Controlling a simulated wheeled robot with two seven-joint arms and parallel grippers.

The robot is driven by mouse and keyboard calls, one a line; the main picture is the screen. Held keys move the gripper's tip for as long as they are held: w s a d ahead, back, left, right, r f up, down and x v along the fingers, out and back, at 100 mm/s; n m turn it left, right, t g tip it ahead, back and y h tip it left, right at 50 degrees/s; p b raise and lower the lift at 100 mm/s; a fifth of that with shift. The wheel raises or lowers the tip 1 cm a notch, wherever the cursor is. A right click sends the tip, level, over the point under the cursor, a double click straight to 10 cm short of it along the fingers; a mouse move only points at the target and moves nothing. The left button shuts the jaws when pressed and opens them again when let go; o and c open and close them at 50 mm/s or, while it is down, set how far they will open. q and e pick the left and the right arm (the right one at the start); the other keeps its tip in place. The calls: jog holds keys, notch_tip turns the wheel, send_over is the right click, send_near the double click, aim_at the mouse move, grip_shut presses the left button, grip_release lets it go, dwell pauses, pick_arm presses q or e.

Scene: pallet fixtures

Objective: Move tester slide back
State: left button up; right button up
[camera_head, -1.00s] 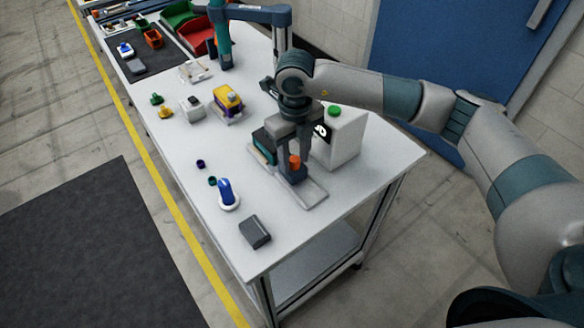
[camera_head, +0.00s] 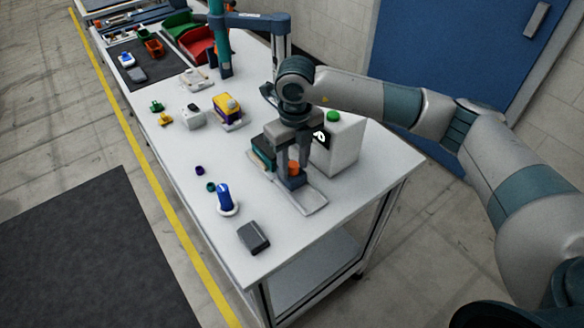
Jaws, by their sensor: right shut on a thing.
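The tester is a white box (camera_head: 343,145) with a green button on top and a dark display on its side. In front of it a pale flat rail plate (camera_head: 312,201) lies on the table. The slide on it has an orange knob (camera_head: 294,168). My right gripper (camera_head: 292,163) reaches down from above and is shut at the slide's knob, its fingers partly hiding the slide. A dark teal block (camera_head: 263,154) sits directly left of the gripper. My left gripper is not in view.
On the white table (camera_head: 317,246) stand a blue-and-white bottle-like thing (camera_head: 226,200), a grey box (camera_head: 253,237) and a yellow-and-purple fixture (camera_head: 229,110). A teal post (camera_head: 220,45) and red bin (camera_head: 197,43) are farther back. The front right of the table is clear.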

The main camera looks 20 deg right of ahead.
jog(key=shift+s+f, duration=0.8)
jog(key=shift+f, duration=0.25)
jog(key=shift+s+d, duration=0.3)
jog(key=shift+s, duration=0.5)
jog(key=o, duration=0.5)
jog(key=shift+r, duration=0.1)
jog(key=shift+w+r+g+p, duration=0.15)
jog(key=shift+w+r+p, duration=0.15)
jog(key=shift+r, duration=0.35)
jog(key=shift+w+r+g+p, duration=0.2)
jog(key=shift+r+p, duration=0.2)
jog(key=shift+r, duration=0.2)
jog(key=shift+d+r+p, duration=0.1)
jog(key=shift+r+p, duration=0.9)
jog(key=shift+r, duration=1.9)
